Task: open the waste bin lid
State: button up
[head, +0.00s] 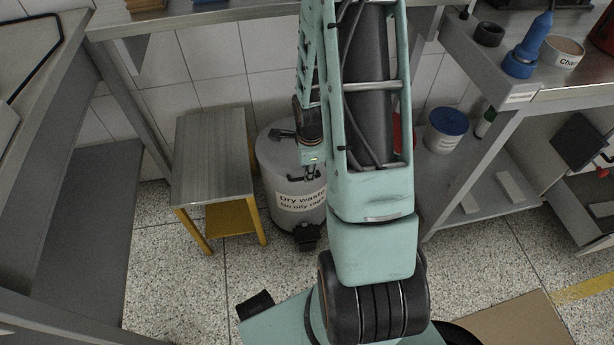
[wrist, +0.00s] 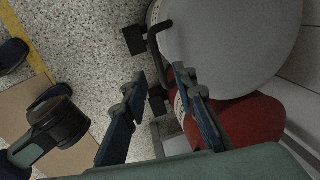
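The waste bin (head: 290,185) is a grey cylinder with a "Dry waste" label, standing on the floor beyond my arm. Its round grey lid (head: 268,137) looks shut, with part hidden behind my arm. A dark pedal-like block (head: 306,236) is at its foot. My gripper (head: 305,175) is in front of the bin's upper part. In the wrist view, the lid (wrist: 235,40) fills the upper right. A dark bent bar (wrist: 153,44) at its edge runs toward the gap between my open fingertips (wrist: 159,75). I cannot tell whether they touch it.
A small metal-topped table (head: 212,160) with yellow legs stands left of the bin. A workbench (head: 520,97) with a shelf is to the right. A red container (wrist: 245,122) is beside the bin in the wrist view. Speckled floor (head: 180,290) is clear in front.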

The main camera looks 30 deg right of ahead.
jog(key=shift+w+d+f+b, duration=0.1)
jog(key=shift+w+f+b, duration=0.1)
jog(key=shift+f, duration=0.7)
jog(key=shift+w+f+b, duration=0.15)
jog(key=shift+f+b, duration=0.05)
jog(key=shift+f, duration=0.65)
grip_shut()
